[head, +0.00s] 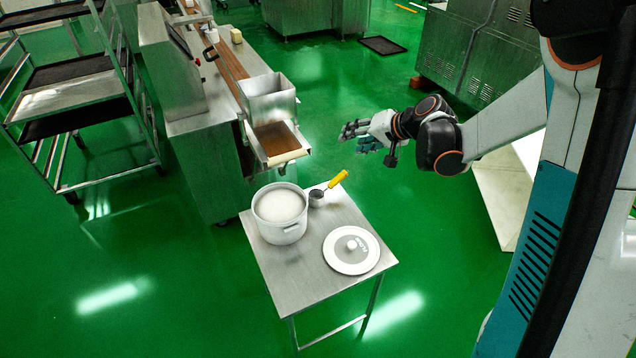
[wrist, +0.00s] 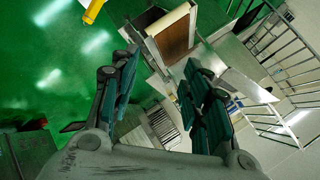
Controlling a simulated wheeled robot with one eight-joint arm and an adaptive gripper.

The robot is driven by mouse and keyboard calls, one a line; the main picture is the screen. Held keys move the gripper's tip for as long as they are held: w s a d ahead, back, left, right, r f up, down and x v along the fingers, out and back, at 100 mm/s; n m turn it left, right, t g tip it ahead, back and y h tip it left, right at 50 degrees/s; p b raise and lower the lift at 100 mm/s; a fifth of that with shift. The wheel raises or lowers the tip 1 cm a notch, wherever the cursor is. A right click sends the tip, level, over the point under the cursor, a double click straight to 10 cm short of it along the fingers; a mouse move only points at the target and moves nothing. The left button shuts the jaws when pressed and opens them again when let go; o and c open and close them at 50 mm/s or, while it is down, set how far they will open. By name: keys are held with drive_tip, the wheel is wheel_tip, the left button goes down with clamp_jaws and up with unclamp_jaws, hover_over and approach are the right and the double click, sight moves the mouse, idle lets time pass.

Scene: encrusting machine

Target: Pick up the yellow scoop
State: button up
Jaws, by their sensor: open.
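The scoop (head: 318,197) has a yellow handle (head: 338,179) and a small metal cup. It lies at the back edge of the small metal table (head: 300,275), beside the white pot (head: 280,212), with its handle pointing up and right. My gripper (head: 352,133) is open and empty, above and beyond the scoop, apart from it. In the wrist view my gripper (wrist: 160,88) shows its two fingers spread with nothing between them. The tip of a yellow handle (wrist: 93,10) shows at the top left edge there; the scoop's cup is out of that view.
A tray rack (head: 75,105) is at the left. Green floor right of the table is open.

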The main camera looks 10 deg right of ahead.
drive_tip(key=w+d+f+m+t+y, duration=0.1)
drive_tip(key=w+d+f, duration=0.1)
drive_tip(key=f, duration=0.4)
drive_tip(key=w+d+f+y, duration=0.1)
drive_tip(key=w+d+f, duration=0.15)
drive_tip(key=f, duration=0.35)
drive_tip(key=t+y+b, duration=0.1)
drive_tip(key=t, duration=0.1)
approach(338, 182)
drive_tip(key=shift+m, duration=0.4)
drive_tip(key=x, duration=0.5)
drive_tip(key=shift+f, duration=0.35)
drive_tip(key=shift+r+b+x, duration=0.15)
drive_tip(key=shift+b+x, duration=0.7)
drive_tip(key=shift+x, duration=0.75)
drive_tip(key=shift+r+b+x, duration=0.1)
drive_tip(key=shift+b+x, duration=0.7)
drive_tip(key=shift+x, duration=0.8)
drive_tip(key=shift+w, duration=0.1)
drive_tip(key=shift+c, duration=0.6)
clamp_jaws()
